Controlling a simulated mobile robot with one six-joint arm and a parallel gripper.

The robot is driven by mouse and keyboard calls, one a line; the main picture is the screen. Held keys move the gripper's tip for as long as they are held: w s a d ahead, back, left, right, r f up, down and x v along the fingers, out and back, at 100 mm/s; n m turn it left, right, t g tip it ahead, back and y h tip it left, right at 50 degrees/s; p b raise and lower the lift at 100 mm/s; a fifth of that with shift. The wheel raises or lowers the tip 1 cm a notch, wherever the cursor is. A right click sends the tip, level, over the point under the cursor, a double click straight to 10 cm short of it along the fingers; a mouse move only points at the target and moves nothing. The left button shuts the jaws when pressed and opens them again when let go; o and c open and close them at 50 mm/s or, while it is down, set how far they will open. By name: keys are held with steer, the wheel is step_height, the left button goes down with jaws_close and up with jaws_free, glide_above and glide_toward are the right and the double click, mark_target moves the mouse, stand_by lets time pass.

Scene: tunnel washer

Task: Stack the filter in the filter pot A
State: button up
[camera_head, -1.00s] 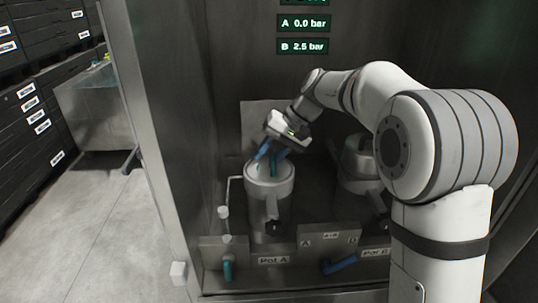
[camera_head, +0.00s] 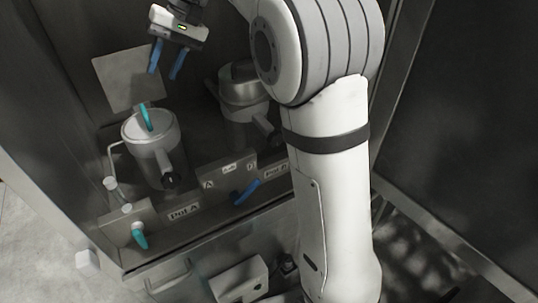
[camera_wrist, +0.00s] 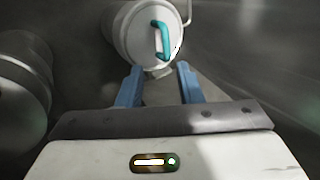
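Filter pot A (camera_head: 155,160) is a grey metal cylinder behind the "Pot A" label (camera_head: 184,211). A teal handle (camera_head: 145,117) stands on its round light top; the pot's inside is hidden. In the wrist view the top (camera_wrist: 128,35) and teal handle (camera_wrist: 161,40) lie beyond my fingertips. My gripper (camera_head: 165,74) has blue fingers, spread apart with nothing between them. It is above and slightly right of pot A, apart from the handle. I cannot make out a separate filter.
Pot B (camera_head: 243,95) stands to the right, partly behind my arm; it also shows at the left of the wrist view (camera_wrist: 22,85). A teal lever (camera_head: 139,236) and a blue lever (camera_head: 246,193) are on the front panel. Cabinet walls enclose the pots.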

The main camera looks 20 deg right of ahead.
steer(key=s+d+f+t+h, duration=0.1)
steer(key=s+d+f+h, duration=0.1)
steer(key=s+d+f, duration=0.3)
steer(key=s+d+f+m+t+h, duration=0.1)
steer(key=s+d+f+t+h, duration=0.1)
steer(key=s+d+f, duration=0.3)
steer(key=s+d+f+m+t+h, duration=0.1)
steer(key=s+d+f+h, duration=0.1)
steer(key=s+d+f, duration=0.3)
steer(key=s+d, duration=0.4)
steer(key=s, duration=0.7)
steer(key=shift+d+t, duration=0.3)
steer(key=shift+t, duration=0.1)
steer(key=shift+s, duration=0.1)
